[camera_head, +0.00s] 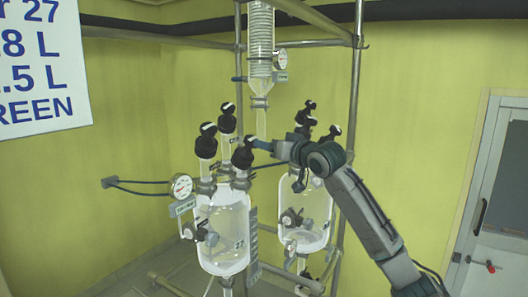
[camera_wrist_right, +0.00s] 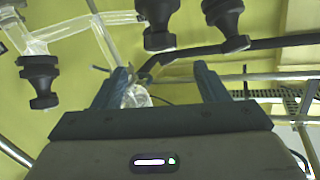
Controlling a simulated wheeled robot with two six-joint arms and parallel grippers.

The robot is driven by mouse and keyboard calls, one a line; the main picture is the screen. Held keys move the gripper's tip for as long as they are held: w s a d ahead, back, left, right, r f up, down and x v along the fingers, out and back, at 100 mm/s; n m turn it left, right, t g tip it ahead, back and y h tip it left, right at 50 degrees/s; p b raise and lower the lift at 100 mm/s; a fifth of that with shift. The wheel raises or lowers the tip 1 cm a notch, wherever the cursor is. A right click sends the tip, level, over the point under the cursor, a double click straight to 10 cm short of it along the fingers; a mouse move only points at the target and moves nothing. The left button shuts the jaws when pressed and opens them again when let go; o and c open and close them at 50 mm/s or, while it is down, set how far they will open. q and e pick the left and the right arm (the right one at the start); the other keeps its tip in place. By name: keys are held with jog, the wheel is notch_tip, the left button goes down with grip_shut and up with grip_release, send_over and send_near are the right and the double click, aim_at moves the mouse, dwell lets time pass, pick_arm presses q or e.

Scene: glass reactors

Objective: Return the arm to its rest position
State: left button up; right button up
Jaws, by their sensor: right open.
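My right arm (camera_head: 365,215) reaches in from the lower right in the head view. Its gripper (camera_head: 260,145) is up by the tops of two glass reactors, its tip right beside a black valve cap (camera_head: 243,153); I cannot tell whether they touch. In the right wrist view the gripper (camera_wrist_right: 161,75) has its two fingers spread apart, with nothing held between them. A pale round thing (camera_wrist_right: 137,97) shows beyond the fingers. My left gripper is not in view.
The left reactor (camera_head: 222,232), marked 27, has a pressure gauge (camera_head: 181,187) and several black caps. The right reactor (camera_head: 305,215) stands behind my arm. A coiled glass condenser (camera_head: 260,40) hangs above. Metal poles (camera_head: 353,90) frame them. A door (camera_head: 497,200) is at right.

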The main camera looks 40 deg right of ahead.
jog(key=shift+s, duration=0.5)
